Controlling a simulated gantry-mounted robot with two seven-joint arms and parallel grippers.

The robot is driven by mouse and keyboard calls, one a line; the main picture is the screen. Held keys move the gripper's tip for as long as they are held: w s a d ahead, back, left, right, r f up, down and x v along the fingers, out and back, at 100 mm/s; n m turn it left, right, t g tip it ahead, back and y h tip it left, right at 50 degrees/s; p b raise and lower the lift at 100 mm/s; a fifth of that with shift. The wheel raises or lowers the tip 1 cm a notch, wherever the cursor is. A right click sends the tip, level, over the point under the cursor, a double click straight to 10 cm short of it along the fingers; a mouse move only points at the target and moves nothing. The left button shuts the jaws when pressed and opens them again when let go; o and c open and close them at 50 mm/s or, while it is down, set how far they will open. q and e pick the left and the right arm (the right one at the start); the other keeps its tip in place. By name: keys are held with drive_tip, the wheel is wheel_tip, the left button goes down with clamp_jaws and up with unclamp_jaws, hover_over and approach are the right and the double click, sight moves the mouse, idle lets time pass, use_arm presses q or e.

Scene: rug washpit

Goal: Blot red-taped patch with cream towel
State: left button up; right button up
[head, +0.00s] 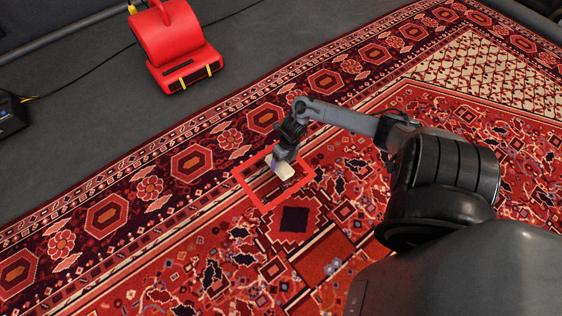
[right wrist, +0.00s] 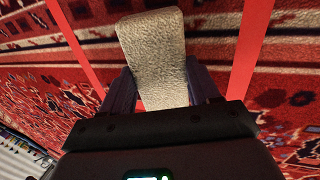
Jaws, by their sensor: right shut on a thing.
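A patch of the patterned red rug (head: 150,262) is framed by red tape (head: 247,188). The tape strips also show in the right wrist view (right wrist: 251,45), on both sides of the towel. The cream towel (head: 281,169) is a small folded pad inside the taped frame. My right gripper (head: 279,160) is shut on the cream towel, with a finger on each side of it in the right wrist view (right wrist: 163,88). I cannot tell whether the towel touches the rug or hovers just above it. My left gripper is not in view.
A red blower (head: 172,42) stands on the dark floor (head: 95,95) beyond the rug's far edge. A dark device (head: 10,113) with a cable sits at the left edge. The rug around the taped patch is clear except for my right arm.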

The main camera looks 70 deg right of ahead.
drive_tip(key=shift+f+b, duration=0.35)
drive_tip(key=shift+f, duration=0.15)
idle(0.7)
drive_tip(key=shift+f, duration=0.15)
idle(0.7)
drive_tip(key=shift+r+p, duration=0.45)
drive_tip(key=shift+r, duration=0.1)
wheel_tip(320, 180, up, 6)
drive_tip(key=p, duration=0.5)
drive_tip(key=shift+f, duration=0.15)
drive_tip(key=shift+r+p, duration=0.25)
drive_tip(key=shift+p, duration=0.1)
drive_tip(key=shift+a, duration=0.1)
